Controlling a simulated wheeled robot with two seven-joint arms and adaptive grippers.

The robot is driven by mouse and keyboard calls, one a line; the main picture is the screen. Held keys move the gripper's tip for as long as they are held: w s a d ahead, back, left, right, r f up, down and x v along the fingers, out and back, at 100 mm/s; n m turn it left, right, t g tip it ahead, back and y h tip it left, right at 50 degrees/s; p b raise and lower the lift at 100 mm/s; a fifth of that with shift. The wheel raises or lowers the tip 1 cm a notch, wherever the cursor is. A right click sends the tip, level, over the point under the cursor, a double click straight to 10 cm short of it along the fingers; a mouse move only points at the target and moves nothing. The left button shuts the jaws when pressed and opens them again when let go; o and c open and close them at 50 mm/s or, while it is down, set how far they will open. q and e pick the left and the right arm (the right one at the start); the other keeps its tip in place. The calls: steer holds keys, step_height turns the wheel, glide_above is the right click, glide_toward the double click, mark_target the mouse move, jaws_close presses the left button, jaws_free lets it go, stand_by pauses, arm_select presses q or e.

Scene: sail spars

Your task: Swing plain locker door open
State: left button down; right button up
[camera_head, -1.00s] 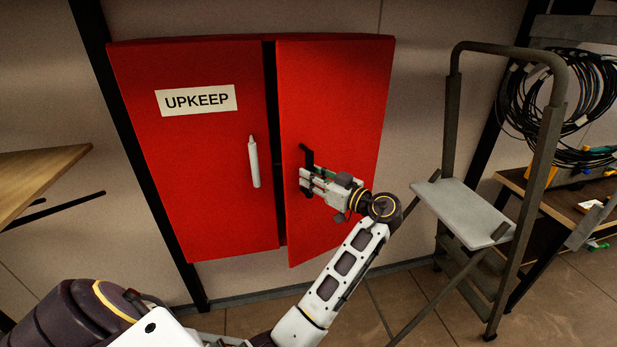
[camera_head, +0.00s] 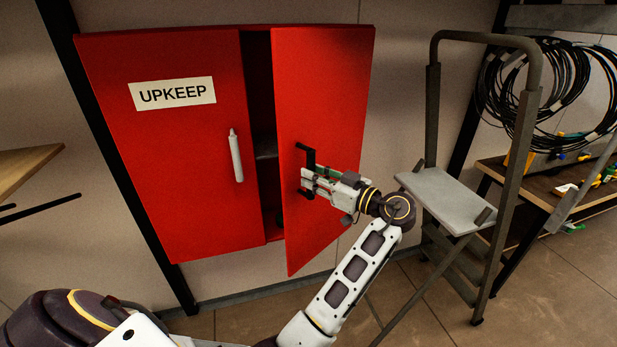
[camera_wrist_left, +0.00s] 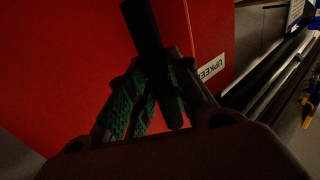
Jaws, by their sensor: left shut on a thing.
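The plain locker door (camera_head: 325,100) is the red right-hand door without a label. It stands partly open, its left edge swung out from the cabinet, with a dark gap beside it. Its black handle (camera_head: 308,157) is near that left edge. My left gripper (camera_head: 308,180) is shut on the handle. In the left wrist view the dark handle (camera_wrist_left: 145,35) passes between the green-padded fingers (camera_wrist_left: 150,100) in front of the red door (camera_wrist_left: 80,70). My right gripper is not in view.
The left door with the UPKEEP label (camera_head: 172,93) is shut and has a white handle (camera_head: 236,156). A grey step ladder (camera_head: 445,200) stands right of the cabinet. Coiled black cables (camera_head: 500,95) hang beyond it. A wooden shelf (camera_head: 22,172) is at the left.

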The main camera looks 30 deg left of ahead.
arm_select(q)
steer(key=shift+w+d+r, duration=0.1)
steer(key=shift+d+r, duration=0.05)
steer(key=shift+d, duration=0.15)
